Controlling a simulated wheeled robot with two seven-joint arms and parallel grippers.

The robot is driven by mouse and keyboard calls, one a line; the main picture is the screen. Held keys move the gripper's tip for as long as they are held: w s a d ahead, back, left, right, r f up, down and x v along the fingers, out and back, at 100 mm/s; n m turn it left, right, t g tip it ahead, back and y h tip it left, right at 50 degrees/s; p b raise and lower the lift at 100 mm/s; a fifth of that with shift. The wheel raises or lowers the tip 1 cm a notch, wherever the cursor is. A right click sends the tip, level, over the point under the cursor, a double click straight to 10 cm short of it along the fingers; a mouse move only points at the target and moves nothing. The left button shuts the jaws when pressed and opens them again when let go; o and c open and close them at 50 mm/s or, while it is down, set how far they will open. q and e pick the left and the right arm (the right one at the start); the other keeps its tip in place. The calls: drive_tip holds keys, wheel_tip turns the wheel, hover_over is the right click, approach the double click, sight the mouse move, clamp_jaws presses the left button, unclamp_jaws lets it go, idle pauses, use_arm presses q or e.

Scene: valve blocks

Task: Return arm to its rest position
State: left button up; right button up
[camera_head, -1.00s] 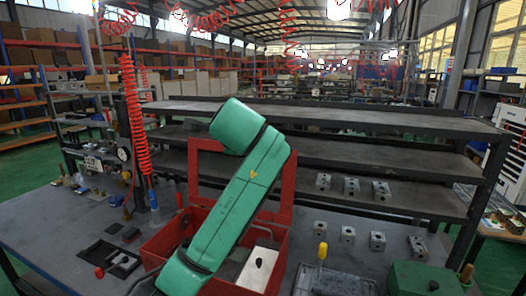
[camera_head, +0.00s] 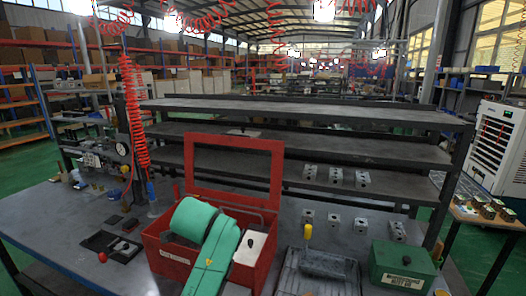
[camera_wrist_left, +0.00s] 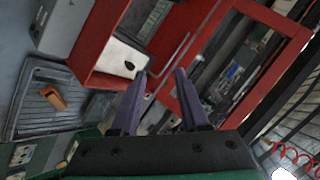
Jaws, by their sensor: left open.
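My green left arm (camera_head: 212,258) comes up from the bottom of the head view, in front of the red box. Its gripper does not show in the head view. In the left wrist view my left gripper (camera_wrist_left: 160,74) is open, with nothing between its two dark fingers. The red box (camera_head: 168,252) stands on the bench with its frame-like lid raised; it also shows in the left wrist view (camera_wrist_left: 96,52) beyond the fingers. My right gripper is in neither view.
Metal valve blocks stand on the shelf (camera_head: 336,174) and on the bench (camera_head: 334,220). A white-topped part (camera_head: 250,246) is in the red box.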

use_arm(q)
drive_tip(key=s+a+f+n+g, duration=0.2)
drive_tip(key=s+a+f+n, duration=0.1)
drive_tip(key=s+f, duration=0.4)
drive_tip(key=s+a+f+n+g, duration=0.1)
drive_tip(key=s+a+f+n, duration=0.1)
drive_tip(key=s+f, duration=0.55)
drive_tip(key=s+a+f+n+g, duration=0.2)
drive_tip(key=s+a+f+n, duration=0.15)
drive_tip(key=s, duration=0.45)
drive_tip(key=s+a+f+n+g, duration=0.1)
drive_tip(key=s+a+f+n, duration=0.1)
drive_tip(key=s+f, duration=0.45)
drive_tip(key=s+f+g+b, duration=0.1)
drive_tip(key=s+f, duration=0.2)
drive_tip(key=f, duration=1.9)
drive_tip(key=s+a+f+g, duration=0.1)
drive_tip(key=s+a+f, duration=0.1)
drive_tip(key=s+f, duration=1.3)
drive_tip(key=shift+s+a+m+g+b, duration=0.3)
drive_tip(key=shift+s+a+m+b, duration=0.1)
drive_tip(key=shift+s, duration=0.7)
drive_tip(key=shift+f, duration=0.1)
